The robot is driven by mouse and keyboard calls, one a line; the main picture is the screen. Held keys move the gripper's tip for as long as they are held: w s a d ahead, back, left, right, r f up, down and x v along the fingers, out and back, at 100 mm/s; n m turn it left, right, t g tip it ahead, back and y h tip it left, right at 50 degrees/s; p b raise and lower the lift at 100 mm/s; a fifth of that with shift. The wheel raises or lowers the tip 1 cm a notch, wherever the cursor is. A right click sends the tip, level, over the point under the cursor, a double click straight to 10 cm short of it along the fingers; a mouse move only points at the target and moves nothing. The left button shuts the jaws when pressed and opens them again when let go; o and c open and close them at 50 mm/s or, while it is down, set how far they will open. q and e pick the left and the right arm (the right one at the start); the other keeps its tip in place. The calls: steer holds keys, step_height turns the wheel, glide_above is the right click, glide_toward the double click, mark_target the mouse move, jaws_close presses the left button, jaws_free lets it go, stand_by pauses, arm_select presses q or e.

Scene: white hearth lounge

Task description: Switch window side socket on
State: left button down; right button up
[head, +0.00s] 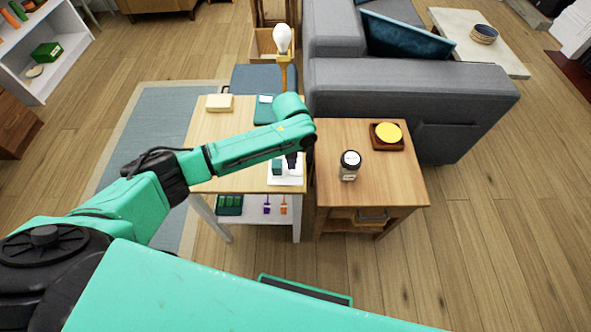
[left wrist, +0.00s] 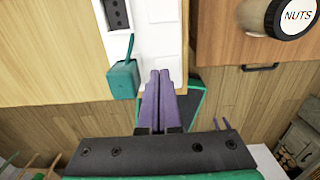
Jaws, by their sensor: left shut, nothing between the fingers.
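A white unit (head: 289,180) lies at the front right of the left wooden table and is partly hidden by my arm. In the left wrist view it is a white panel (left wrist: 158,45) with a dark slotted piece (left wrist: 117,14) at its left. A teal block (left wrist: 123,79) with a thin stalk sits beside its lower left. I cannot tell which part is the window side socket, or its switch state. My left gripper (head: 291,163) is over the unit, its purple fingers (left wrist: 160,88) shut and empty near the panel's lower end. My right gripper is out of view.
The right table (head: 380,190) holds a jar labelled NUTS (head: 349,166) and a wooden tray (head: 388,146) with a yellow disc. A cream block (head: 219,103) is on the left table. A lamp bulb (head: 282,39) and grey sofa (head: 400,90) stand behind. Floor is clear at right.

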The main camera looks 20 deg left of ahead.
arm_select(q)
steer(key=shift+f+b, duration=0.6)
steer(key=shift+f, duration=0.4)
stand_by(0.4)
steer(key=shift+s, duration=0.1)
step_height(320, 180, up, 7)
steer(key=p, duration=0.7)
steer(key=shift+r+p, duration=0.1)
steer(key=shift+p, duration=0.2)
